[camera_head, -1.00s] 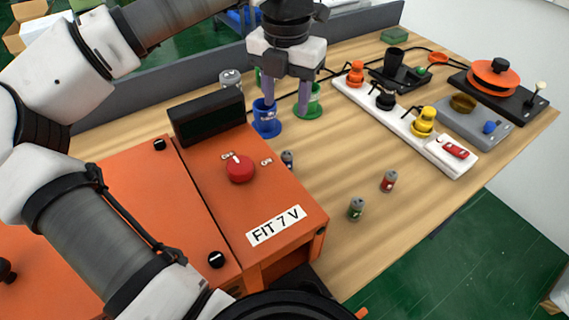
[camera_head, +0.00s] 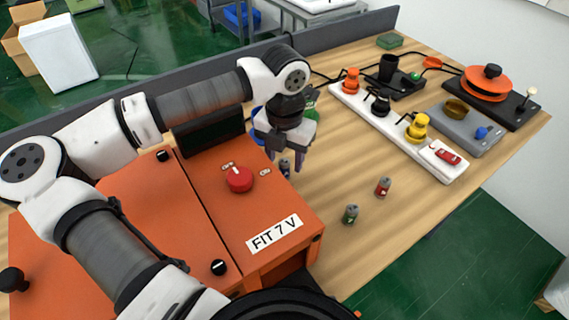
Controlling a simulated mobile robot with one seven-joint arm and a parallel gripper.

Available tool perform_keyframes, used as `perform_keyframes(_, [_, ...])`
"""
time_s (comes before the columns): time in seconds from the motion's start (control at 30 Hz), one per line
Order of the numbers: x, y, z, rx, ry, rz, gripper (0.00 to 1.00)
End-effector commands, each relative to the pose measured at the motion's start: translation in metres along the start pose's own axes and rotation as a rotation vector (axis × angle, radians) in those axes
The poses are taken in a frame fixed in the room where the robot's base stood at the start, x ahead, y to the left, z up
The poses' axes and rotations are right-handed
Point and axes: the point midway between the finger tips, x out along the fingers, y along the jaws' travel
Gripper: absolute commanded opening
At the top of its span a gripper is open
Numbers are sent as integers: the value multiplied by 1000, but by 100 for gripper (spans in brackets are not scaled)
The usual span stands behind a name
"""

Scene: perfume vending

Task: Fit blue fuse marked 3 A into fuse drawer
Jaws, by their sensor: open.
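My gripper (camera_head: 285,158) points down just behind the right side of the orange unit, with its jaws apart. A small dark fuse-like cylinder (camera_head: 285,168), bluish grey, stands upright by the fingertips; I cannot tell whether it lies between them. Its marking is too small to read. A green cylinder (camera_head: 350,214) and a red cylinder (camera_head: 383,187) stand upright on the table to the right. The orange unit (camera_head: 200,215) has a red knob (camera_head: 239,179) and a label reading FIT 7 V (camera_head: 274,235). I cannot make out a fuse drawer.
A blue cup (camera_head: 258,112) and a green cup (camera_head: 310,94) are partly hidden behind my gripper. A white strip (camera_head: 395,132) carries orange, black and yellow pieces. A grey panel (camera_head: 468,125) and an orange reel (camera_head: 486,83) stand at right.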

Motion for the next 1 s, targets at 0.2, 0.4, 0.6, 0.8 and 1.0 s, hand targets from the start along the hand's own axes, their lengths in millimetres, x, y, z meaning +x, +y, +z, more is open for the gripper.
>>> perform_keyframes(0.2, [4,0,0,1,-1,-1,48])
perform_keyframes(0.4, [4,0,0,1,-1,0,30])
perform_keyframes(0.6, [4,0,0,1,-1,0,4])
perform_keyframes(0.8, [4,0,0,1,-1,0,0])
perform_keyframes(1.0, [-2,0,0,0,-2,2,0])
